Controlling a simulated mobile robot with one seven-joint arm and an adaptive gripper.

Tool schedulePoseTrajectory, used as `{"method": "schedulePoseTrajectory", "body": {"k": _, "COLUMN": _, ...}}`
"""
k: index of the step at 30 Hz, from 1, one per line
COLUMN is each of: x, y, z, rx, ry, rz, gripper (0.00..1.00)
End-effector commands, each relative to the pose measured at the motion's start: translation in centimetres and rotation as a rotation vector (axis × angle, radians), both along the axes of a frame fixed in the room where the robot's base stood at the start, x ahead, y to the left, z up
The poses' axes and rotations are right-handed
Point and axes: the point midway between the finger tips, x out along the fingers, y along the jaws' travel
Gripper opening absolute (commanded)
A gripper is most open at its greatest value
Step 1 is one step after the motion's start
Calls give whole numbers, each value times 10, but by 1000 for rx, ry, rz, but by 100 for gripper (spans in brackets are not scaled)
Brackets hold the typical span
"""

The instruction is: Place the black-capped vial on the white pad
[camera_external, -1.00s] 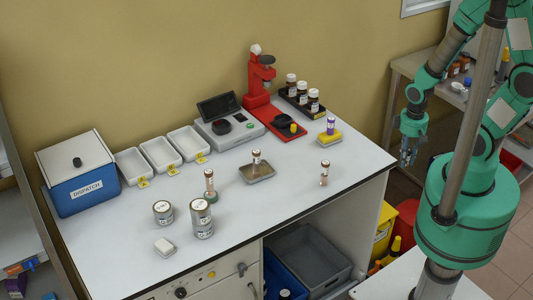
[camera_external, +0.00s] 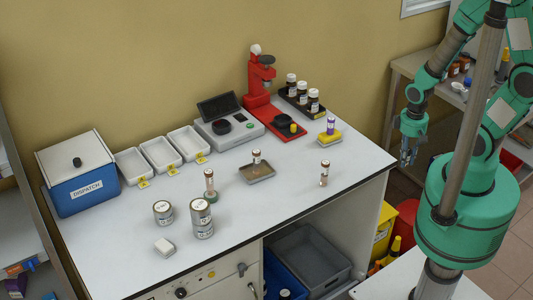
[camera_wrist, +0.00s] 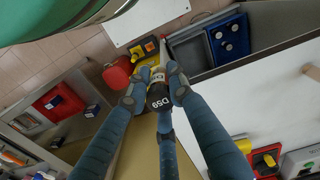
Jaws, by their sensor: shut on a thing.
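My gripper (camera_external: 408,158) hangs off the right side of the bench, clear of the worktop. In the wrist view my gripper (camera_wrist: 157,92) is shut on the black-capped vial (camera_wrist: 159,97). Its black cap faces the camera and carries white lettering; part of an amber and pale body shows behind it. The vial is too small to make out in the external view. The white pad (camera_external: 164,246) lies near the front left edge of the bench, far from my gripper, with nothing on it.
Two metal cans (camera_external: 201,217) stand close to the pad. Upright vials (camera_external: 324,174) stand across the bench. A blue dispatch box (camera_external: 82,186), white trays (camera_external: 161,155), a scale (camera_external: 223,129) and a red press (camera_external: 259,85) line the back. The front middle is clear.

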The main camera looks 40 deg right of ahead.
Motion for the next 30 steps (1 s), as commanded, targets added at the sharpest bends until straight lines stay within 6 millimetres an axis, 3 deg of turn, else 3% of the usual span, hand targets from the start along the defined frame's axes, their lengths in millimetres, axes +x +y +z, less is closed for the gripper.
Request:
{"method": "schedulePoseTrajectory", "body": {"k": 5, "x": 3, "y": 1, "z": 1, "rx": 0, "ry": 0, "rz": 4, "gripper": 0}}
{"method": "schedulePoseTrajectory", "body": {"k": 11, "x": 20, "y": 10, "z": 7, "rx": 0, "ry": -1, "rz": 31, "gripper": 0}}
{"method": "schedulePoseTrajectory", "body": {"k": 20, "x": 75, "y": 43, "z": 27, "rx": 0, "ry": 0, "rz": 126, "gripper": 0}}
{"method": "schedulePoseTrajectory", "body": {"k": 30, "x": 148, "y": 102, "z": 50, "rx": 0, "ry": 0, "rz": 263, "gripper": 0}}
